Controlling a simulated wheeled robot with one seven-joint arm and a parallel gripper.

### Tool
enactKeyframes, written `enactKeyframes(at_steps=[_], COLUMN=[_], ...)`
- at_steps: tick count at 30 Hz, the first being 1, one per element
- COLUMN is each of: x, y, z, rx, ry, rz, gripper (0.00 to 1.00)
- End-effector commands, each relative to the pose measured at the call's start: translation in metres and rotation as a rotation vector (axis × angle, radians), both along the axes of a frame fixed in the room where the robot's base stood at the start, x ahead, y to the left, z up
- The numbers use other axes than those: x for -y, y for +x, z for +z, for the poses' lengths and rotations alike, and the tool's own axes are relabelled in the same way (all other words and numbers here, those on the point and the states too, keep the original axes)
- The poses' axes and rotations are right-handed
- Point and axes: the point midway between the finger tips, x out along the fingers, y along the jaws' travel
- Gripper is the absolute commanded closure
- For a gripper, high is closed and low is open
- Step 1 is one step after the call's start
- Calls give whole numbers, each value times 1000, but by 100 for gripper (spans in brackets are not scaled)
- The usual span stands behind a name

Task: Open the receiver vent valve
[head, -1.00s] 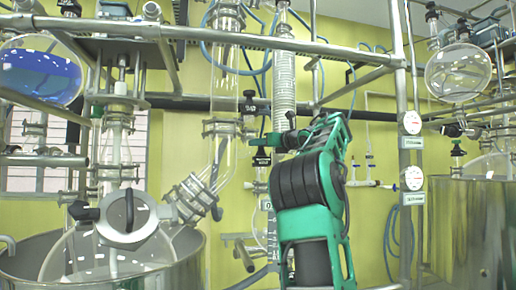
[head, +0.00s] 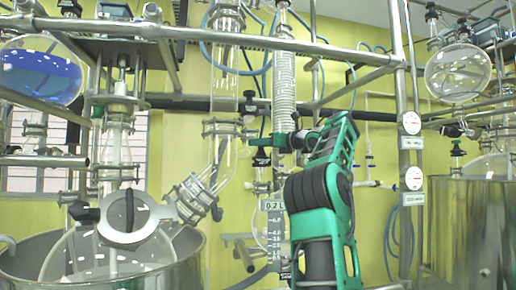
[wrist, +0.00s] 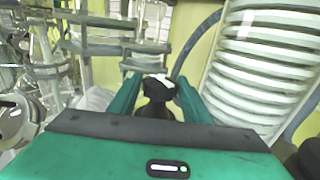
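My gripper (head: 272,140) is at the middle of the head view, pointing left, in front of the coiled glass condenser. A small black valve handle (head: 261,158) with a pale label shows just below its fingertips. The receiver (head: 275,228), a graduated glass vessel marked 0.2 L, hangs below, partly hidden by my arm. In the wrist view, my two green fingers (wrist: 157,84) are apart, with a black knob with a whitish top (wrist: 157,92) between them. Whether the fingers touch it I cannot tell. Which valve this knob belongs to is not clear.
The ribbed coil (wrist: 265,70) stands close on the right in the wrist view. A glass column (head: 222,80) and its clamped elbow (head: 190,198) stand left of my arm. A steel post (head: 402,120) with gauges is on the right. Blue hoses loop above.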

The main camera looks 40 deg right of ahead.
Motion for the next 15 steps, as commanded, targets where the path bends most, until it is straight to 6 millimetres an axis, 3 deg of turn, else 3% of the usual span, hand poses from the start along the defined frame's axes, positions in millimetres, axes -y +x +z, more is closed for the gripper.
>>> enactKeyframes(at_steps=[5,15], x=[4,7], y=[-4,-39], z=[0,0], rx=[1,-1], ry=[0,2], rz=[-10,-13], gripper=[48,48])
